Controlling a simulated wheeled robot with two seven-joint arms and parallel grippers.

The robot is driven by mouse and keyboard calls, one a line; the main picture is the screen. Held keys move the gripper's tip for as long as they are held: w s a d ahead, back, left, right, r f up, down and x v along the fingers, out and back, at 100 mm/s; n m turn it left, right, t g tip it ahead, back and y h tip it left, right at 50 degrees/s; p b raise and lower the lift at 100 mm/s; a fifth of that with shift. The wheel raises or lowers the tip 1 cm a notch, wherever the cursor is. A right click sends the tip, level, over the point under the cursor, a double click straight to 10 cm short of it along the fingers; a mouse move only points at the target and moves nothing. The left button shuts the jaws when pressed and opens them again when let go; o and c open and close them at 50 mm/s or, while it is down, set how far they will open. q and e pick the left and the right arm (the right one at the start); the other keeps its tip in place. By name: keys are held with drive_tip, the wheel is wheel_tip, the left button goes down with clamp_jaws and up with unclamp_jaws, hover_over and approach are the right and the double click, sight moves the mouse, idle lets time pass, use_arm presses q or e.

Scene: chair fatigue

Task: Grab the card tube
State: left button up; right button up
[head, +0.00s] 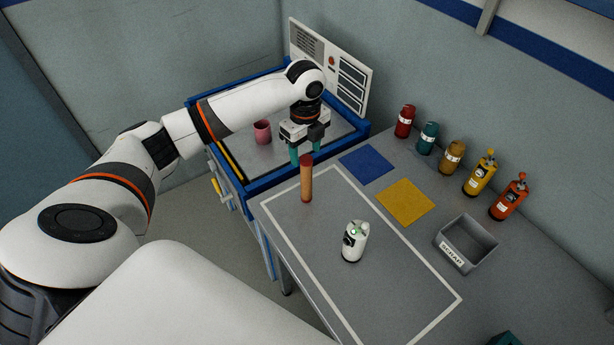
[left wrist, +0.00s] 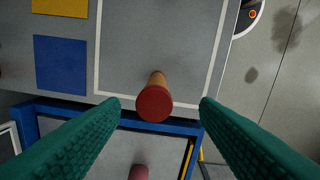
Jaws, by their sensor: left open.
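The card tube (head: 307,182) is a tall brown cylinder with a red top, standing upright on the grey table inside the white outline. In the left wrist view its red top (left wrist: 154,104) shows between and beyond the two teal fingers. My left gripper (head: 307,152) is open, with its teal fingers just above and behind the tube's top in the head view. In the left wrist view the open fingers (left wrist: 160,105) have gaps on both sides of the tube. My right gripper is not in view.
A white bottle (head: 354,242) stands inside the outline. A grey scrap bin (head: 466,243) is at right, with several bottles (head: 452,156) along the wall. A pink cup (head: 262,131) stands in the blue-framed station (head: 250,188).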

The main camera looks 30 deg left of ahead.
sight(306, 168)
use_arm(q)
wheel_tip(306, 168, down, 2)
drive_tip(key=shift+w, duration=0.1)
drive_tip(key=shift+f, duration=0.3)
wheel_tip(306, 168, down, 4)
drive_tip(key=shift+w+f+p, duration=0.15)
drive_tip(key=shift+p, duration=0.9)
drive_tip(key=shift+f, duration=0.3)
drive_tip(key=shift+c, duration=0.6)
clamp_jaws()
